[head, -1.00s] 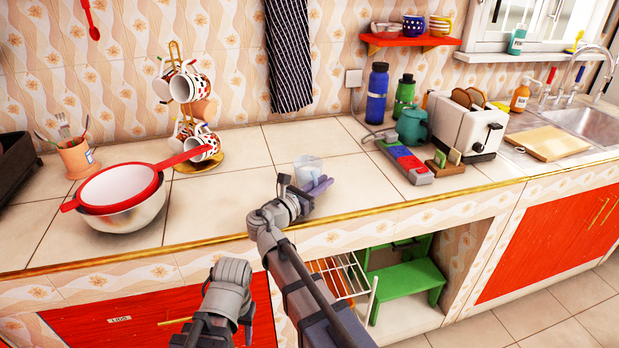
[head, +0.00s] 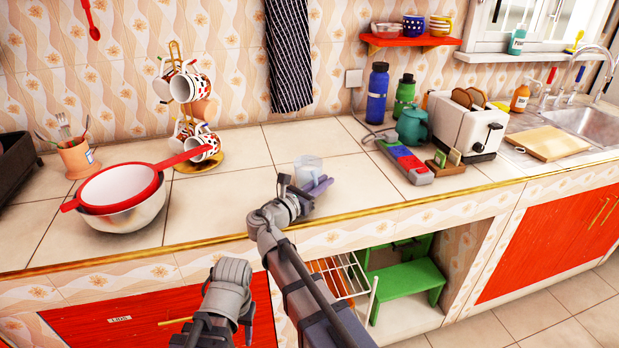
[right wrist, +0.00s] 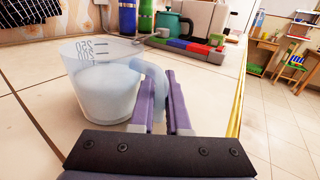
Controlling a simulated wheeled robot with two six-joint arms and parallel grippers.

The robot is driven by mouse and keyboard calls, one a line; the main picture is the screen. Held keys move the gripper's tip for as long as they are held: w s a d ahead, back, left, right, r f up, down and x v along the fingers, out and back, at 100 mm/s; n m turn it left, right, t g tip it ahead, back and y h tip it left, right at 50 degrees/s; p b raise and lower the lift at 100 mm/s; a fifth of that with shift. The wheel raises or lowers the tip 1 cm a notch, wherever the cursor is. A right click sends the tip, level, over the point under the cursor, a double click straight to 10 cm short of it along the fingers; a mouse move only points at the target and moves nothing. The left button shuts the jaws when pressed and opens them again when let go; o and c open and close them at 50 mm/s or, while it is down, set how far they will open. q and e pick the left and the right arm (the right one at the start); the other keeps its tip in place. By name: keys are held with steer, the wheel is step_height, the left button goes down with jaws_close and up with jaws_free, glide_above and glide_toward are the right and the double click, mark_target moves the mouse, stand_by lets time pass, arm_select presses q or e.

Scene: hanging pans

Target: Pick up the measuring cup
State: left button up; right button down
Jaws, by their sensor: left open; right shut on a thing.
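The measuring cup (head: 308,168) is clear with grey-blue markings and stands upright at the counter's front middle. In the right wrist view the cup (right wrist: 103,88) fills the left centre, with its handle reaching right. My right gripper (head: 319,186) has its purple fingers closed on that handle; the fingers (right wrist: 164,100) also show in the right wrist view. I cannot tell whether the cup's base touches the tiles. My left gripper (head: 230,290) is low in front of the red drawer, away from the cup, open, with its fingers hard to make out.
A mug stand (head: 206,160) is behind. A blue-red block (head: 405,160), teal pot (head: 412,127) and toaster (head: 466,125) stand at right. Tiles around the cup are clear.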

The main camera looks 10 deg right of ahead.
steer(key=shift+r, duration=0.2)
stand_by(0.4)
step_height(320, 180, up, 10)
steer(key=p, duration=1)
steer(key=shift+f, duration=0.2)
steer(key=shift+r, duration=0.1)
